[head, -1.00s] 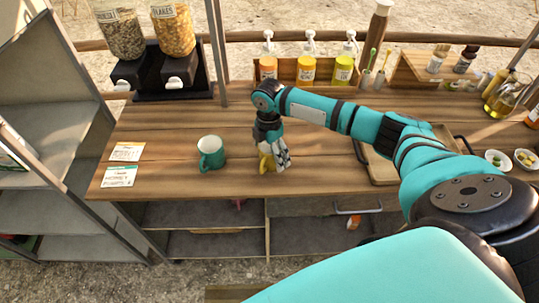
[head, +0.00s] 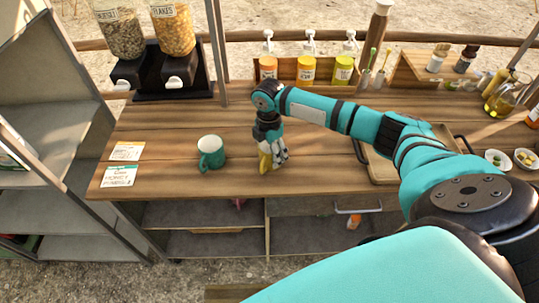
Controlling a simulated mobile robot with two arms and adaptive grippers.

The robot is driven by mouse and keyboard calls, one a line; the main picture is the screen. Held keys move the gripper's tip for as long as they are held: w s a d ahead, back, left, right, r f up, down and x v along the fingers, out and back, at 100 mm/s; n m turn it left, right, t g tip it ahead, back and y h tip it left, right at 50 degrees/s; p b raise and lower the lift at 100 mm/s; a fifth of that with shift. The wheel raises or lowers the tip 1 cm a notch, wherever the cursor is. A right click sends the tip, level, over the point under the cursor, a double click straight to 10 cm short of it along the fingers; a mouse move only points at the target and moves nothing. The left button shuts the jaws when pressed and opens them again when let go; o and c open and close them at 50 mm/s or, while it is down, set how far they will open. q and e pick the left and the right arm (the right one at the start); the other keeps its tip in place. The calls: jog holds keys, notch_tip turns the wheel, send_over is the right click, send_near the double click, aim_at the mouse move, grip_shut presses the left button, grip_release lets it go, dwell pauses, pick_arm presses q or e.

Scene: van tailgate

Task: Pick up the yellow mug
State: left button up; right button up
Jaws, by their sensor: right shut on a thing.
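The yellow mug (head: 264,163) is on or just above the wooden counter, mostly hidden behind my right gripper (head: 273,158). Only a yellow part of it shows at the gripper's left side. My right gripper points down and is shut on the mug. I cannot tell whether the mug touches the counter. A teal mug (head: 211,152) stands upright on the counter to the left, apart from the gripper. My left gripper is not in view.
Two paper cards (head: 119,176) lie at the counter's left. Cereal dispensers (head: 172,35) stand at the back left. A rack of sauce bottles (head: 306,69) is at the back middle. A wooden tray (head: 383,170) lies to the right under my arm. The counter's front edge is close.

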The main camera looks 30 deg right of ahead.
jog(key=shift+r, duration=0.15)
jog(key=shift+w+r+b, duration=0.1)
jog(key=shift+r+b, duration=0.25)
jog(key=shift+r, duration=0.25)
jog(key=shift+s+r+b, duration=0.15)
jog(key=shift+r+b, duration=0.05)
jog(key=shift+r, duration=0.3)
jog(key=shift+s+r+b, duration=0.15)
jog(key=shift+r+b, duration=0.05)
jog(key=shift+r, duration=0.3)
jog(key=s+a+r+b, duration=0.2)
jog(key=s, duration=1.3)
jog(key=a+r+m, duration=0.7)
jog(key=a+m, duration=0.4)
jog(key=m, duration=0.8)
jog(key=shift+w+r, duration=0.15)
jog(key=shift+w, duration=0.1)
